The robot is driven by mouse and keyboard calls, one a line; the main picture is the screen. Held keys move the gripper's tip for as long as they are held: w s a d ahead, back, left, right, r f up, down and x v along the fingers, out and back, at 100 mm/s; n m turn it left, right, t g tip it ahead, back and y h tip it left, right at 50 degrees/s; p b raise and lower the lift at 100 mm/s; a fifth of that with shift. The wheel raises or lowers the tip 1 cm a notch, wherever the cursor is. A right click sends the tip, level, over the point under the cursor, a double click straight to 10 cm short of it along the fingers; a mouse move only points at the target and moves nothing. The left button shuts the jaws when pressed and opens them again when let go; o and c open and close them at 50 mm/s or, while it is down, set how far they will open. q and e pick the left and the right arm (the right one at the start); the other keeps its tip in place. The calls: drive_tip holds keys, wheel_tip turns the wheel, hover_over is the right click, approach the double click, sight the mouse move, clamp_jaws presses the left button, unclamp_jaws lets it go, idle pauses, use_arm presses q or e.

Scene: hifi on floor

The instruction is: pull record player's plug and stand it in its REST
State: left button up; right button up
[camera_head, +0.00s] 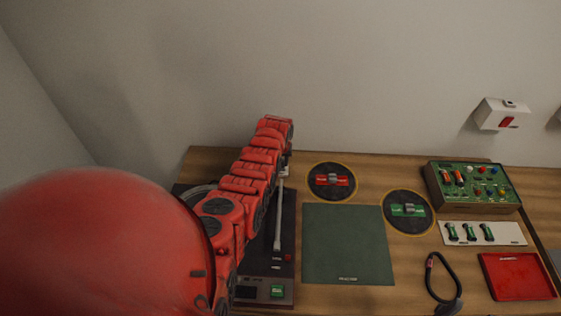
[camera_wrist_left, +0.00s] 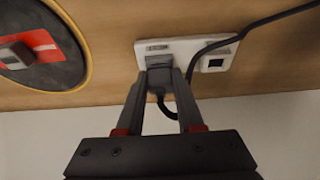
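In the left wrist view a dark grey plug (camera_wrist_left: 158,63) sits at the labelled left part of a white plate (camera_wrist_left: 190,44) on the wooden top. My left gripper (camera_wrist_left: 160,73) has one finger on each side of the plug, with no clear gap. A black cable (camera_wrist_left: 250,25) loops from the plug across the plate. A dark square opening (camera_wrist_left: 215,63) is beside it; whether it is the rest is unclear. In the head view the record player (camera_head: 284,262) is partly hidden by my left arm, which also covers gripper and plug. My right gripper is out of view.
Discs with red (camera_head: 331,181) and green (camera_head: 408,211) blocks and a green mat (camera_head: 347,245) lie right of the player. Further right are a green control box (camera_head: 470,187), a white strip (camera_head: 510,235), a red tray (camera_head: 517,276) and a black cable loop (camera_head: 430,277). A wall stands behind.

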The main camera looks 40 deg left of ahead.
use_arm(q)
drive_tip(key=o, duration=0.5)
drive_tip(key=shift+r, duration=0.1)
drive_tip(key=shift+r, duration=0.25)
drive_tip(key=shift+v, duration=1)
drive_tip(key=p+v, duration=0.2)
drive_tip(key=v, duration=0.4)
drive_tip(key=p+v, duration=0.2)
drive_tip(key=v, duration=0.5)
drive_tip(key=w+p+v, duration=0.1)
drive_tip(key=p+v, duration=0.2)
drive_tip(key=v, duration=0.3)
drive_tip(key=shift+a+r, duration=0.2)
drive_tip(key=shift+r, duration=0.25)
